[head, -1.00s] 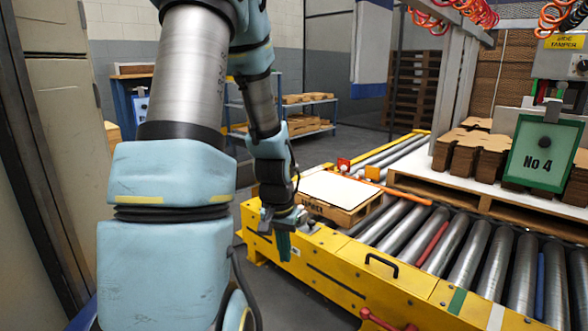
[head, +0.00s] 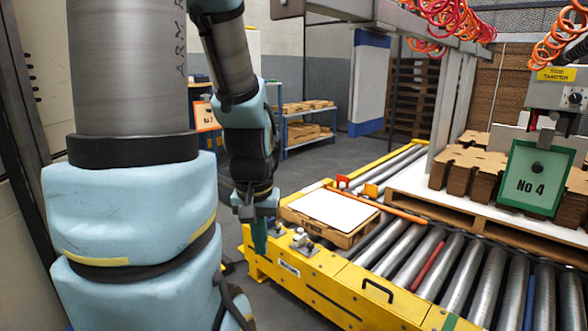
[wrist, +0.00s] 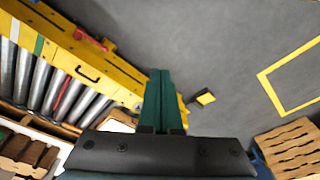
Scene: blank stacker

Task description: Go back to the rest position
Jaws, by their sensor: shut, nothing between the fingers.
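My gripper (head: 259,236) hangs at the end of my blue and grey arm in the head view, fingers pointing down. It is beside the left end of the yellow conveyor frame (head: 345,311). In the wrist view its two green fingers (wrist: 161,98) lie together with nothing between them. Below them I see grey floor and the edge of the yellow frame. Part of the gripper's upper body is hidden behind the wrist links.
A small pallet with a white sheet (head: 334,208) sits on the rollers (head: 430,253) right of my gripper. A larger pallet with brown stacks (head: 470,160) and a green "No 4" sign (head: 537,178) stands behind. Grey floor (wrist: 215,50) is open beside the conveyor.

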